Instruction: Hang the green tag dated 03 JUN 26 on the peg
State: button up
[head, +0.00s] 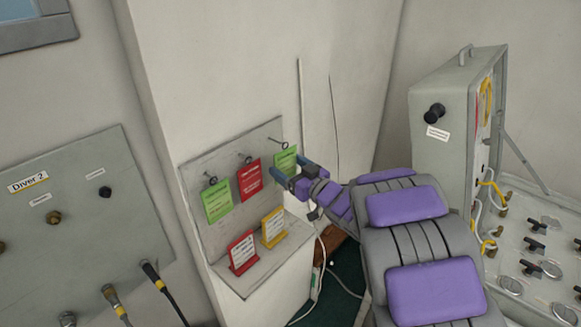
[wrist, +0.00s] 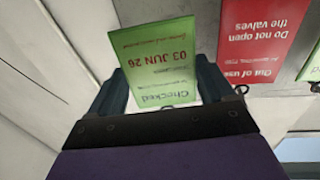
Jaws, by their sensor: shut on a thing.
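The green tag (wrist: 160,65) dated 03 JUN 26 is upside down in the wrist view, between the two fingers of my gripper (wrist: 163,85). My gripper is shut on it. In the head view the same green tag (head: 285,160) is upright in front of the grey board (head: 212,235), at its right end. The right-hand peg (head: 279,142) shows just above the tag's top edge. I cannot tell whether the tag's hole is around the peg or only near it. My gripper (head: 292,172) holds the tag from the lower right.
A red tag (head: 249,180) hangs on the middle peg and another green tag (head: 217,202) on the left peg. A red card (head: 242,252) and a yellow card (head: 273,228) stand on the ledge below. A grey cabinet (head: 440,110) stands right; the Diver 2 panel (head: 75,225) is left.

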jog(key=shift+p+x, duration=0.45)
jog(key=shift+x, duration=0.65)
dwell(0.6)
jog(key=shift+w+a, duration=0.1)
jog(key=shift+a, duration=0.15)
jog(key=shift+f, duration=0.2)
dwell(0.9)
jog(key=o, duration=0.9)
